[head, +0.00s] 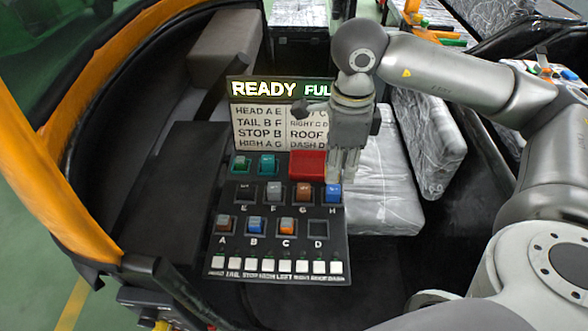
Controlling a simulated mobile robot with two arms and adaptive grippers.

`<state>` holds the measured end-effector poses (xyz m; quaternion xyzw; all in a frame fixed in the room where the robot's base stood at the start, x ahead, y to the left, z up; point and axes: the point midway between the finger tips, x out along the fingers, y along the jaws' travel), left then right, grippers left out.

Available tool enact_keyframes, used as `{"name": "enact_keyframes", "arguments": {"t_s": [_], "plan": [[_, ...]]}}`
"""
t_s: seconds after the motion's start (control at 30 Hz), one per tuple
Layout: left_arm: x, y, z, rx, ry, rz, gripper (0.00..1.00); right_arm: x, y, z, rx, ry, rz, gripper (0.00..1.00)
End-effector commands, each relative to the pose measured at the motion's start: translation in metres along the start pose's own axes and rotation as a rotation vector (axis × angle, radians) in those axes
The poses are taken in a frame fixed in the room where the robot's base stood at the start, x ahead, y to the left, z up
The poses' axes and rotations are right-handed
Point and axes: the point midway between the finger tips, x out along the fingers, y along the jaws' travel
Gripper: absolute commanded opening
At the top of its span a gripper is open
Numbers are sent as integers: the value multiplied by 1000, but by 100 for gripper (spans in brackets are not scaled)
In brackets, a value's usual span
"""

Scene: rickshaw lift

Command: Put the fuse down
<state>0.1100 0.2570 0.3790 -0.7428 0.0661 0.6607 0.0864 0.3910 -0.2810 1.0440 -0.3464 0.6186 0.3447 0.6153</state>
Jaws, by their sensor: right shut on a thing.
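My right gripper (344,176) points down over the right side of the fuse panel (330,250), its fingers shut on a fuse that they mostly hide. A blue fuse (333,193) shows at socket H, right under the fingertips. I cannot tell whether it is the held one. Socket E (244,192) looks dark, and a grey fuse (273,192) and a brown fuse (303,192) sit beside it at F and G. Brown, blue and orange fuses fill A, B and C. Socket D (318,229) is empty. My left gripper is out of view.
A red block (307,166) lies at the panel's upper right, close left of my gripper. Green and teal pieces (267,164) sit left of it. A sign (270,118) reading READY stands behind. A wrapped seat (385,200) is to the right.

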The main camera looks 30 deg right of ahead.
Motion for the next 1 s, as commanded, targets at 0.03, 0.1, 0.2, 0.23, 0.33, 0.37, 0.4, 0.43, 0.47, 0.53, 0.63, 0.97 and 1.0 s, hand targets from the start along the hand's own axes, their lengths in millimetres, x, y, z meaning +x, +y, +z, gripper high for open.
{"name": "enact_keyframes", "arguments": {"t_s": [0.03, 0.1, 0.2, 0.23, 0.33, 0.37, 0.4, 0.43, 0.47, 0.53, 0.63, 0.97, 1.0], "plan": [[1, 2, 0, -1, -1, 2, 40, 0, -5, -2, 2, 0, 0, 13], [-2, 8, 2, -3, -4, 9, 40, 1, -12, -1, 3, 0, 2, 13], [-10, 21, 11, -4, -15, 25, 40, 8, -30, 2, 4, 2, 3, 13], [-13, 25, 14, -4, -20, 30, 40, 10, -36, 4, 3, 1, 4, 13], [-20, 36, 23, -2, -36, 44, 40, 20, -58, 9, 4, 2, 4, 13], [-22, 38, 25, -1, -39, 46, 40, 22, -64, 11, 3, 2, 3, 13], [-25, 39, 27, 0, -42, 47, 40, 26, -72, 12, 3, 2, 2, 13], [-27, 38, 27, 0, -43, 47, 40, 29, -78, 14, 3, 2, 3, 13], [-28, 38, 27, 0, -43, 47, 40, 32, -83, 15, 2, 1, 2, 13], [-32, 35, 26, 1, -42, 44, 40, 39, -96, 18, 2, 3, 2, 13], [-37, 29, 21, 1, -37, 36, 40, 62, -111, 21, 2, 5, 4, 13], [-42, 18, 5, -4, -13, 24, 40, 93, -136, 27, 0, 1, 1, 13], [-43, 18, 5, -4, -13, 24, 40, 95, -137, 28, 0, 2, 1, 13]]}}
